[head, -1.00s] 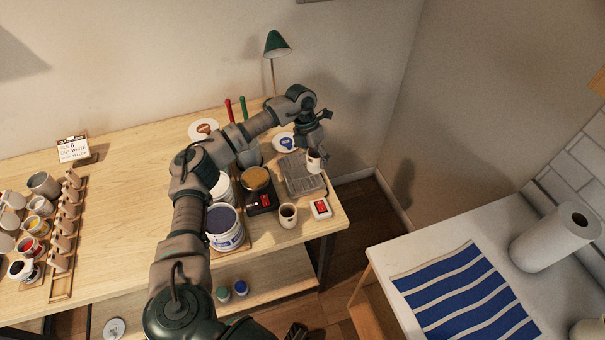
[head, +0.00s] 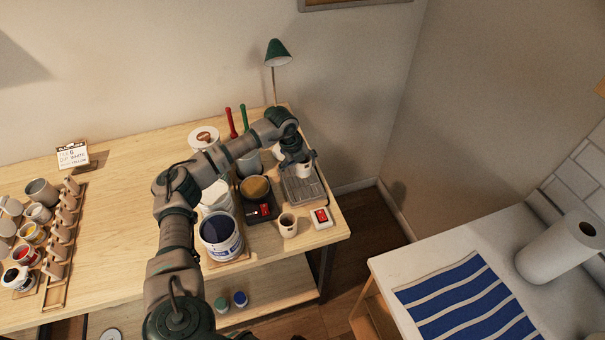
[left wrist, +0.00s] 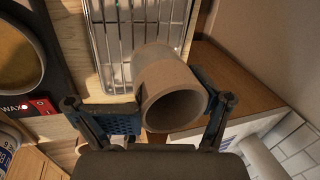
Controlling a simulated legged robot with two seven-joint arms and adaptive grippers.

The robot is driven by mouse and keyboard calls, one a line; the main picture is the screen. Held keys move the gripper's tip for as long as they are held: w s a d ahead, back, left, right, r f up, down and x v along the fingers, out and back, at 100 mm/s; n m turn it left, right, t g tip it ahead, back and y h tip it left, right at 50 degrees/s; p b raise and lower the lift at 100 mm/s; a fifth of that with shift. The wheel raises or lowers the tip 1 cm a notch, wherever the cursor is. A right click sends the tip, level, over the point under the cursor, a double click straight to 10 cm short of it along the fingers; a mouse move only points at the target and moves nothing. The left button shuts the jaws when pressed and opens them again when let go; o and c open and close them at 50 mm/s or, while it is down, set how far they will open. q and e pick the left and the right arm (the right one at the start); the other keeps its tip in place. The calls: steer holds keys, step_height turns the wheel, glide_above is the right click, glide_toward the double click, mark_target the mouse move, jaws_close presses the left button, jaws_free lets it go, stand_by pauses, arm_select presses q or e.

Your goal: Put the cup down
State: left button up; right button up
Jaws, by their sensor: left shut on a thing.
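My left gripper (head: 299,160) is shut on a cup (head: 304,171) above the wire rack tray (head: 312,190) at the right end of the wooden table. In the left wrist view, the cup (left wrist: 168,88) is pale with a brownish band and lies between the two fingers of the gripper (left wrist: 160,112). Its dark round mouth faces the camera. The metal rack (left wrist: 112,45) shows behind the cup. I cannot tell whether the cup touches the rack. My right gripper is not in view.
Another cup (head: 288,224) and a white device with a red display (head: 321,217) stand in front of the rack. A blue-filled bucket (head: 220,236) stands near the front edge. A green lamp (head: 278,54) is behind.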

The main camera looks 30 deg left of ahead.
mark_target(300, 172)
arm_select(q)
steer(key=f, duration=0.2)
steer(key=a+f, duration=0.1)
steer(key=f, duration=0.1)
steer(key=shift+s+a+f, duration=0.1)
steer(key=shift+a+f, duration=0.05)
steer(key=shift+a, duration=0.1)
steer(key=o, duration=1.3)
steer(key=shift+d, duration=0.1)
steer(key=shift+o, duration=1.4)
steer(key=shift+d, duration=0.45)
steer(key=shift+s+a+r, duration=0.1)
steer(key=shift+r, duration=0.5)
steer(key=v, duration=1.1)
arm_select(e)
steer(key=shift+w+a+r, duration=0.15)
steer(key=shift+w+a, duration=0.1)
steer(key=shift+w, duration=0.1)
arm_select(q)
steer(key=shift+a, duration=0.3)
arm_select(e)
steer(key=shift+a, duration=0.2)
